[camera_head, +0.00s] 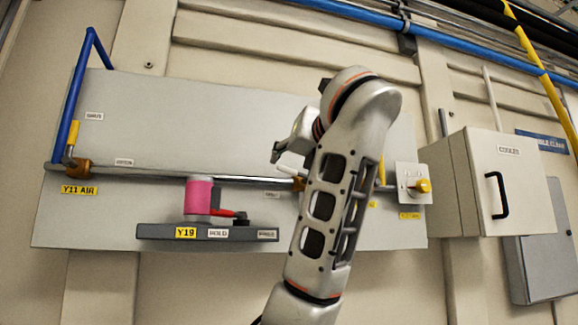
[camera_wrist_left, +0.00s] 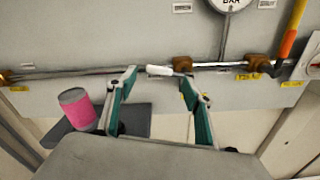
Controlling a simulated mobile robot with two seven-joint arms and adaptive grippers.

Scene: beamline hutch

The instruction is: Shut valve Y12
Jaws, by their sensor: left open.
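No label reading Y12 is legible. A middle brass valve (camera_head: 298,184) on the panel pipe is partly hidden by my arm; it also shows in the left wrist view (camera_wrist_left: 182,63). Its white lever (camera_wrist_left: 159,71) points left, roughly along the pipe. My right gripper is not in view.
Left of it is a Y11 AIR valve (camera_head: 78,164) with a yellow lever. A shelf (camera_head: 152,232) labelled Y19 holds a pink-banded cylinder (camera_head: 198,197). A gauge (camera_wrist_left: 228,3) sits above.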

